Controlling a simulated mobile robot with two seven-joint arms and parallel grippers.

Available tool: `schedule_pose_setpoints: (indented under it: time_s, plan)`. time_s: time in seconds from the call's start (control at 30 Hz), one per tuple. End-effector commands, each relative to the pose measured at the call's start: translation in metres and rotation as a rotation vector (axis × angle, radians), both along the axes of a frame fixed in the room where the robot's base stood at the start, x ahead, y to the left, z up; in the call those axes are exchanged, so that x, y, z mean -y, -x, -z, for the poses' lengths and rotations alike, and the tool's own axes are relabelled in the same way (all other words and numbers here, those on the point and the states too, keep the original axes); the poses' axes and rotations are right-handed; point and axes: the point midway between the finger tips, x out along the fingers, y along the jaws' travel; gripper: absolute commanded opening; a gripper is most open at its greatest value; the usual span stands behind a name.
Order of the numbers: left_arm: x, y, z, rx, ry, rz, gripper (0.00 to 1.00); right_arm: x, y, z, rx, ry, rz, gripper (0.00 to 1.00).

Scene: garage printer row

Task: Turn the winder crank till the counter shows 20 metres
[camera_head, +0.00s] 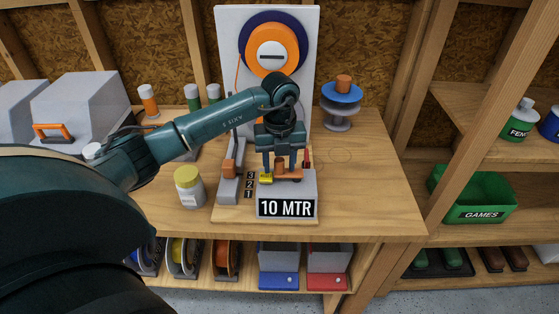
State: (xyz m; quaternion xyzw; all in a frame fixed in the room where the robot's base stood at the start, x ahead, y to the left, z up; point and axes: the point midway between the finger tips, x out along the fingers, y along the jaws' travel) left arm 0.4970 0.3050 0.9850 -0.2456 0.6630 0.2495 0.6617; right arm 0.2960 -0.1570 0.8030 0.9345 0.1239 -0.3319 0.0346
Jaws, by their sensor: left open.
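The winder (240,212) stands on the wooden bench, with a white upright panel (307,88) behind it. Its counter (286,208) reads 10 MTR. An orange crank part (288,173) lies on top of the counter housing. My left gripper (281,172) points down over it, open, with its fingers around or just above the orange part; I cannot tell if they touch it. A yellow block (266,178) shows at the left finger. A blue and orange spool (271,50) hangs on the panel. My right gripper is not in view.
A jar with a pale yellow lid (189,187) stands left of the winder. A spool with a blue top (341,103) stands behind right. The bench (375,190) is clear at the right. Shelves hold a green GAMES bin (470,196).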

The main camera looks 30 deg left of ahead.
Motion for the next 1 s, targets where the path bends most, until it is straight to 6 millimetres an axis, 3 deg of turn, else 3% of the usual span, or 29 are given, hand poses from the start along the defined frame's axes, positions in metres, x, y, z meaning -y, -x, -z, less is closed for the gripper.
schedule_pose_setpoints:
  time_s: [0.07,0.6,1.0]
  plan:
    - [0.0001,0.0000,0.0000,0.000,0.000,0.000,0.45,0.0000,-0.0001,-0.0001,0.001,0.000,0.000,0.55]
    - [0.0002,-0.0001,-0.0007,0.000,0.000,0.000,0.02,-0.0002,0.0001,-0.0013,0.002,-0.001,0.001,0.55]
    - [-0.0019,-0.0034,0.0002,0.002,0.000,0.072,0.00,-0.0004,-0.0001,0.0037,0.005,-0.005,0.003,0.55]
